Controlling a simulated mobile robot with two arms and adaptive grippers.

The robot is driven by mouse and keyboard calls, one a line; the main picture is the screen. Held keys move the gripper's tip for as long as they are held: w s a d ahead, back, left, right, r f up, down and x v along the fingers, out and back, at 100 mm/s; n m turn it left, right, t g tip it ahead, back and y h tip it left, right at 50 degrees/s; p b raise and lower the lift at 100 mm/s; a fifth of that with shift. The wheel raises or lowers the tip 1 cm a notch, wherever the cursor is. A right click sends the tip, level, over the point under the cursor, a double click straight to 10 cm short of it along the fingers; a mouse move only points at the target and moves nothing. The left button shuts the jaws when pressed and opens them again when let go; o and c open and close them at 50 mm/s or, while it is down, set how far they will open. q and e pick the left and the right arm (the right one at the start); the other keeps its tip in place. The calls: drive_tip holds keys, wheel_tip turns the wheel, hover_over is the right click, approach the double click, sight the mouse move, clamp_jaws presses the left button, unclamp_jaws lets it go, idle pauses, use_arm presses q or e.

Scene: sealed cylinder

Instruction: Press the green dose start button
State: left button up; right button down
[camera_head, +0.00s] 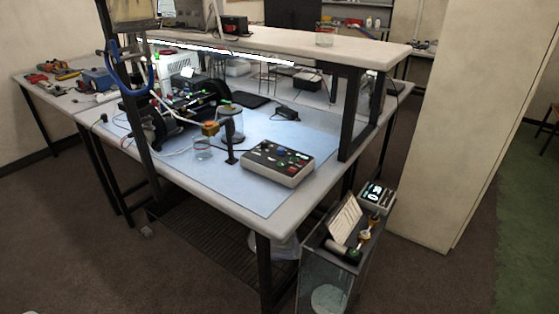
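A grey control box (277,163) with a dark sloped top lies on the blue mat (240,196) near the front right of the workbench. Its top carries a blue knob and several small red, green and white controls. They are too small to read labels, so I cannot tell which one is the green dose start button. A second small panel (377,195) with light markings sits on the glass-walled cabinet at the lower right. Neither of my grippers shows in the head view.
The workbench (257,222) has a raised shelf (370,47) on dark posts. A stand (231,150), a clear beaker (203,149) and dark machinery (185,105) are left of the box. The glass-walled cabinet (326,277) stands beside the bench, before a tall pale cabinet (460,110). Floor is clear at front left.

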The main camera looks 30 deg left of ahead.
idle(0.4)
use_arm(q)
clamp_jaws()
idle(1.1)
